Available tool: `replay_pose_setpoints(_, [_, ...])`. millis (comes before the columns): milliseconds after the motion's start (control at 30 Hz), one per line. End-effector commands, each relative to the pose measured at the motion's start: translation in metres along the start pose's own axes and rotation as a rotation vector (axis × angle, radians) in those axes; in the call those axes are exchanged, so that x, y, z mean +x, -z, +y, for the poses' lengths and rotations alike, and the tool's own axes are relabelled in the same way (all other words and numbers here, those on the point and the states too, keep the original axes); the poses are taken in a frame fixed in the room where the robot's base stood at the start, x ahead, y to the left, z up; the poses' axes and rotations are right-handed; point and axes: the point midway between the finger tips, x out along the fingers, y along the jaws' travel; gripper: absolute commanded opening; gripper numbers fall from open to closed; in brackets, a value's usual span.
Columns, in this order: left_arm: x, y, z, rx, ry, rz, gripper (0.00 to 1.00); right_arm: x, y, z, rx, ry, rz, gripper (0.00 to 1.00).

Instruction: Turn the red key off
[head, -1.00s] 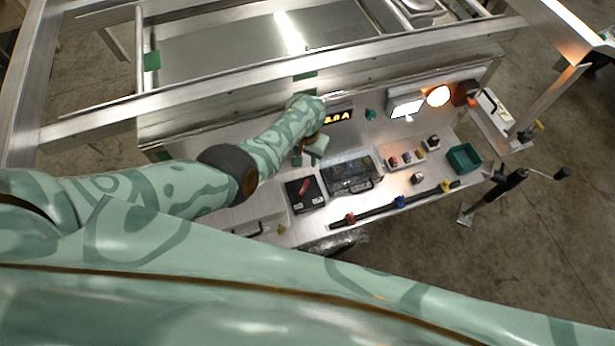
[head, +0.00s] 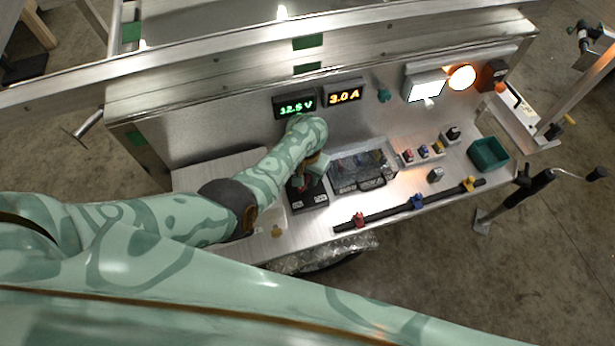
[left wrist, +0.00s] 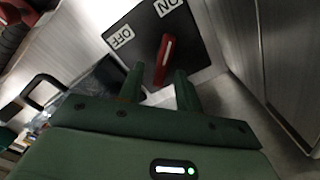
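The red key (left wrist: 164,58) stands on a black switch plate (left wrist: 196,50) with OFF and ON labels. In the left wrist view its far end, with a white mark, points towards the ON label (left wrist: 172,6); the OFF label (left wrist: 121,38) is to the left. My left gripper (left wrist: 158,70) is open, its two green fingers either side of the key's near end with gaps showing. I cannot tell how deep the fingertips reach. In the head view the left gripper (head: 314,168) hangs over the black switch box (head: 308,199) and mostly hides the key. My right gripper is out of view.
Displays above read 12.5 V (head: 295,106) and 3.0 A (head: 343,96). A clear-lidded box (head: 361,169) stands close to the right of the switch box. A black bar with coloured clips (head: 395,208) lies in front, and a green bin (head: 488,154) at right.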

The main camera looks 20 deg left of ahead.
Motion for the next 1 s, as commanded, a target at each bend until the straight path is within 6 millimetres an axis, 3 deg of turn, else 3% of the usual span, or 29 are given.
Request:
replay_pose_setpoints(233, [0.0, 0.0, 0.0, 0.0, 0.0, 0.0, 0.35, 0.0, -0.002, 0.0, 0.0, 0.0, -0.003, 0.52])
replay_pose_setpoints(367, [0.0, 0.0, 0.0, 0.0, 0.0, 0.0, 0.01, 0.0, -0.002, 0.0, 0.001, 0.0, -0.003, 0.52])
replay_pose_setpoints(733, [-0.001, 0.0, 0.0, -0.024, 0.001, -0.001, 0.0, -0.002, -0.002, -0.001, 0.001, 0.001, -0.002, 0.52])
replay_pose_setpoints(1000, [-0.001, 0.0, -0.002, -0.168, -0.001, -0.002, 0.0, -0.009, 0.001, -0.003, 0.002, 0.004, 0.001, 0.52])
